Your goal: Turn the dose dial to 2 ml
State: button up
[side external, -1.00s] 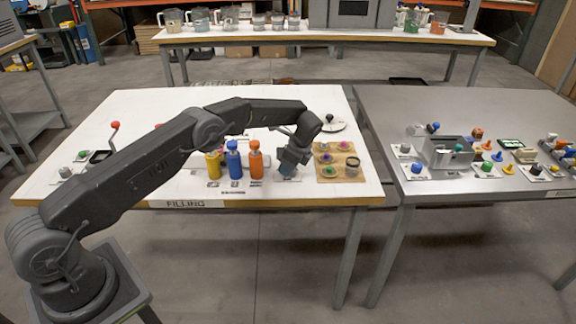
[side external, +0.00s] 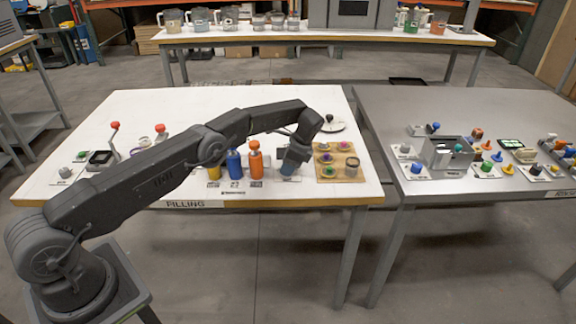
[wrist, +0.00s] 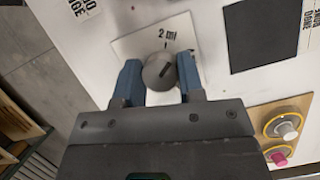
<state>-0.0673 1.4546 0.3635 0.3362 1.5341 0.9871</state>
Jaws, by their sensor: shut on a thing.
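The dose dial (wrist: 154,74) is a round grey knob on a white plate (wrist: 130,43). The wrist view shows the printed label "2 ml" just beyond it, with a short dark tick below the text. My gripper (wrist: 159,78) has one blue-grey finger on each side of the dial and is shut on it. A dark line shows on the dial's top, and I cannot tell exactly whether it meets the tick.
An orange bottle (side external: 256,168) and a blue bottle (side external: 234,165) stand just left of my gripper. A yellow bottle (side external: 213,173) is partly behind my arm. A tan board (side external: 350,176) with colored pieces lies close to the right. A dark square (wrist: 262,36) lies beyond.

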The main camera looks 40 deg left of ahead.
jog(key=o, duration=0.9)
jog(key=shift+v, duration=1.25)
notch_tip(320, 180, up, 7)
jog(key=shift+d+r, duration=0.1)
jog(key=shift+r, duration=0.15)
